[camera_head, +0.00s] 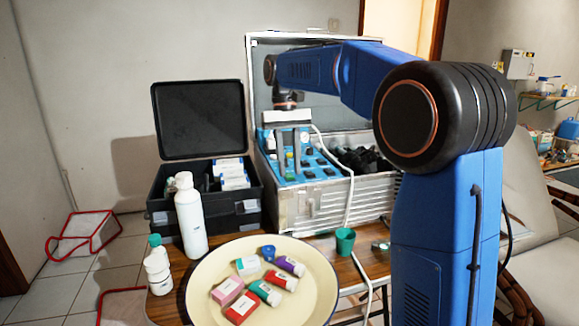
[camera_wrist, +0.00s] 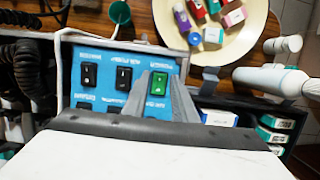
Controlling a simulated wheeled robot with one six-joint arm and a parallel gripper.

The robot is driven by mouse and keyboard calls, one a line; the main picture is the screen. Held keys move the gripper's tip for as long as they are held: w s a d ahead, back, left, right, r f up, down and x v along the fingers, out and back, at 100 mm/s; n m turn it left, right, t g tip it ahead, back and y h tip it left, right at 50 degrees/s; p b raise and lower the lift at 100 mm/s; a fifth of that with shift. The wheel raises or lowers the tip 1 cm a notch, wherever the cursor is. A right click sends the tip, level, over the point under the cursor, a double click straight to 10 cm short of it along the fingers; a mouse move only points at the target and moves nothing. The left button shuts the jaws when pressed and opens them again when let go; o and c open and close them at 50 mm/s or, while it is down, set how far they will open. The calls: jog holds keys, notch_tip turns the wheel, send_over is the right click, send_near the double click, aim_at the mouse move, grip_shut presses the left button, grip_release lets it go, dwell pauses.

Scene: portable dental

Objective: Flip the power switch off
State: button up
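The blue control panel (camera_wrist: 78,62) sits in the open silver case and carries several black rocker switches. One switch is green, the lit-looking power switch (camera_wrist: 158,83), at the panel's right side in the wrist view. The labels are upside down there and too small to read surely. My gripper (camera_head: 290,152) points down over the panel in the head view. Its two grey fingers (camera_wrist: 162,78) are apart, with the green switch showing between them and nothing held. I cannot tell whether a fingertip touches the panel. The panel's lower part is hidden behind my gripper in the wrist view.
The silver case (camera_head: 315,205) has a raised lid behind my arm. A black box (camera_head: 248,207) stands left of it. A white bottle (camera_head: 190,220), a cream tray (camera_head: 205,280) of small packs and a green cup (camera_head: 345,241) stand in front. A white cord (camera_head: 350,200) hangs over the case.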

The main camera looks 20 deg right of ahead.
aim_at(288, 173)
jog(key=v, duration=0.7)
jog(key=s+d+f+t, duration=0.2)
jog(key=s+f, duration=0.6)
jog(key=s, duration=0.3)
jog(key=s+d+f+t, duration=0.2)
jog(key=s+f, duration=0.6)
jog(key=s, duration=0.4)
jog(key=s+d+f+t, duration=0.3)
jog(key=s+f, duration=0.6)
jog(key=s, duration=0.3)
jog(key=shift+t, duration=0.4)
